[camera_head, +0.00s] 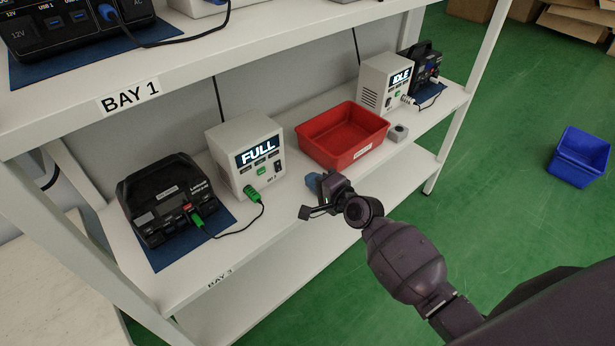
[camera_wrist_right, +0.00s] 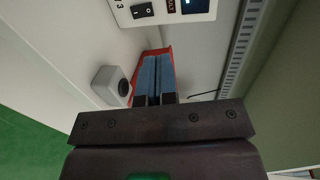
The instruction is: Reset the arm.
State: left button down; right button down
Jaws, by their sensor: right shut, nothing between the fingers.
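My right arm comes in from the lower right of the head view. Its right gripper (camera_head: 313,182) is over the front part of the middle shelf, between the FULL charger (camera_head: 246,158) and the red bin (camera_head: 372,149), nearer the viewer than the bin. In the right wrist view the blue fingers (camera_wrist_right: 155,78) lie side by side, shut with nothing between them. The red bin (camera_wrist_right: 148,53) shows partly behind them there. My left gripper is in neither view.
A black power station (camera_head: 170,200) is plugged by a green connector to the FULL charger. The IDLE charger (camera_head: 385,83), another power station (camera_head: 420,66) and a small grey button box (camera_head: 397,132) stand farther right. A blue bin (camera_head: 580,157) sits on the open green floor.

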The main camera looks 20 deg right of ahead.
jog(key=shift+s, duration=0.1)
dwell(0.6)
jog(key=s+d+f+n+g+h, duration=0.1)
jog(key=s+f+n+h, duration=0.1)
jog(key=s+n, duration=0.3)
jog(key=s+d+f+n+g+h, duration=0.1)
jog(key=s+f+n, duration=0.3)
jog(key=s, duration=1)
jog(key=s+d+f+n+g+h, duration=0.1)
jog(key=s+d+f+n+h, duration=0.1)
jog(key=s+n, duration=0.4)
jog(key=s+d+f, duration=0.1)
jog(key=s+f, duration=0.1)
jog(key=s, duration=0.2)
jog(key=shift+s+d+g+h, duration=0.15)
jog(key=shift+g+h, duration=0.15)
